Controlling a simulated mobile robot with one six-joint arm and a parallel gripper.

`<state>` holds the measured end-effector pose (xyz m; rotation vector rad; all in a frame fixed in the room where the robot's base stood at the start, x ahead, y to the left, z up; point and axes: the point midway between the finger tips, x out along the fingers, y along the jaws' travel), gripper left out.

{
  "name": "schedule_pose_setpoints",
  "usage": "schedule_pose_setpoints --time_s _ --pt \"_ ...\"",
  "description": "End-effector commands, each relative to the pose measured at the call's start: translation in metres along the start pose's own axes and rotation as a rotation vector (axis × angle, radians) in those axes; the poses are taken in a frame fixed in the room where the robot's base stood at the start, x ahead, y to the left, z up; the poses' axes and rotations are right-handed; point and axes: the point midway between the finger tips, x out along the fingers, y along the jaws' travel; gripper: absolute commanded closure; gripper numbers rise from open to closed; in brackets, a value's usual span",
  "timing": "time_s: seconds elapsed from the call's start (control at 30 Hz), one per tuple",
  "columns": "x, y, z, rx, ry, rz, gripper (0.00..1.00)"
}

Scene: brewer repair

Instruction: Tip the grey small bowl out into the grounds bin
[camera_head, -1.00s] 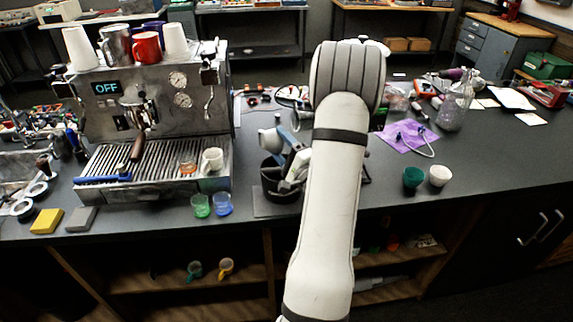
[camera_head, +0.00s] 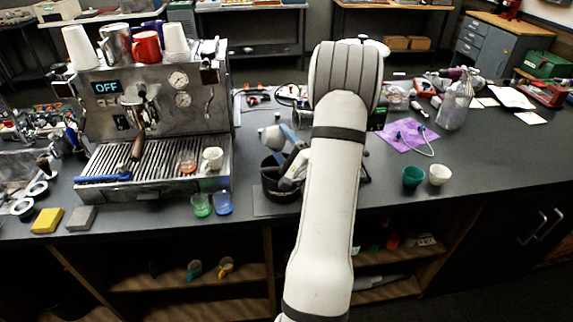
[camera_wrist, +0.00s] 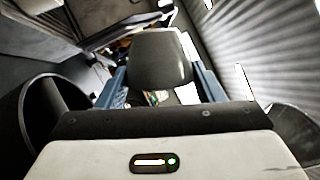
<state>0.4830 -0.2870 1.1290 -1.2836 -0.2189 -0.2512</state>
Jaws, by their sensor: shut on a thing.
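The grey small bowl (camera_head: 269,138) is held in my gripper (camera_head: 286,137), above the bin's far edge in the head view. In the wrist view the bowl (camera_wrist: 160,62) sits between the blue fingers of my gripper (camera_wrist: 160,80), its smooth grey side showing. The bowl looks tipped on its side; its contents cannot be seen. The black grounds bin (camera_head: 275,191) stands on the counter just below my gripper, partly covered by my wrist. The bin's dark round wall (camera_wrist: 14,125) also shows at the left in the wrist view.
The espresso machine (camera_head: 150,105) stands left of the bin. Green (camera_head: 201,205) and blue (camera_head: 223,204) cups stand near the front edge. A teal cup (camera_head: 412,177) and a white cup (camera_head: 439,175) stand right of my arm.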

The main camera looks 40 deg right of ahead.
Motion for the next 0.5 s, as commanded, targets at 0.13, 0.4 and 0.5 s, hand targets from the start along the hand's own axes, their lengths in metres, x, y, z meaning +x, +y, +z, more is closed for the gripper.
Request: schedule_pose_setpoints --time_s 0.13,0.4,0.5 --pt "-0.0003 0.0001 -0.0007 0.018 0.005 -0.007 0.67" --pt "-0.0007 0.0002 -0.0018 0.052 0.011 -0.019 0.67" --pt "-0.0009 0.0002 -0.0021 0.064 0.014 -0.023 0.67"
